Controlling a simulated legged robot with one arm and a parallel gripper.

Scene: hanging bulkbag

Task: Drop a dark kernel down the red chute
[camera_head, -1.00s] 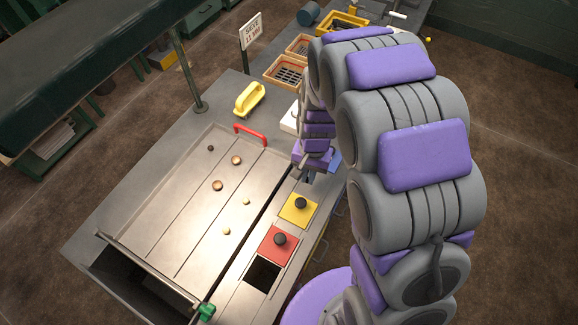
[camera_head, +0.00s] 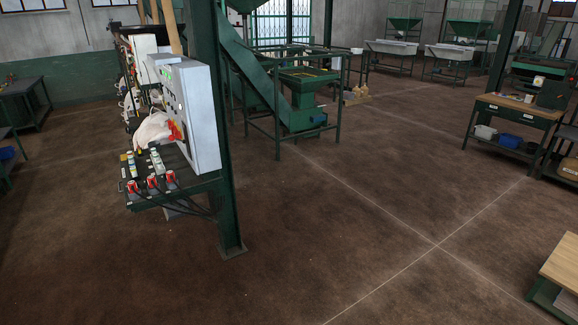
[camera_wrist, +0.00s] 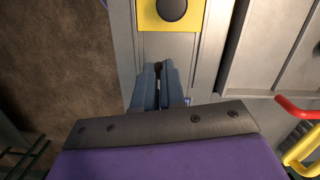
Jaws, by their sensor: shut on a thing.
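In the wrist view my gripper (camera_wrist: 161,72) points down over a grey metal panel, with its two blue-grey fingers close together. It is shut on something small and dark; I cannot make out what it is. A yellow plate (camera_wrist: 200,18) with a black knob (camera_wrist: 173,8) lies just ahead of the fingertips. The current head view shows neither the kernels nor the red chute.
In the wrist view, the tray wall (camera_wrist: 228,60), a red handle (camera_wrist: 297,112) and a yellow handle (camera_wrist: 304,148) are to the right. The head view shows open floor (camera_head: 330,220), a control cabinet (camera_head: 190,112) and a green post (camera_head: 222,150).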

